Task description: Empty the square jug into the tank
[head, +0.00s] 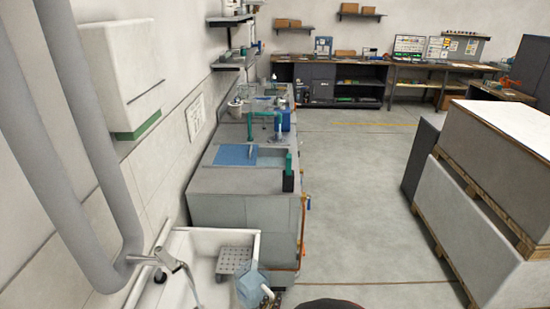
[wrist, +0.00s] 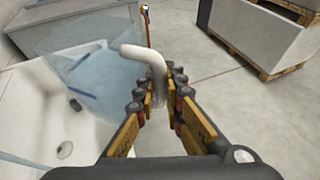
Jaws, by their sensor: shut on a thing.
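The square jug (head: 250,289) is a pale blue, see-through container over the right side of the white basin in the head view. In the wrist view the jug (wrist: 95,50) fills the upper left, with its pale bent handle (wrist: 150,58) between my fingers. My gripper (wrist: 160,88) is shut on that handle. In the head view my gripper (head: 268,295) shows only in part beside the jug, at the bottom edge. I cannot tell how much liquid is in the jug. I cannot surely tell which vessel is the tank; a blue square surface (head: 236,154) lies on the grey bench unit.
The white basin (head: 180,245) has a metal tap (head: 160,260) and a perforated grey tray (head: 234,260). The grey bench unit (head: 235,207) stands beyond it along the left wall. Large pale blocks on pallets (head: 470,225) stand right. The floor between is clear.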

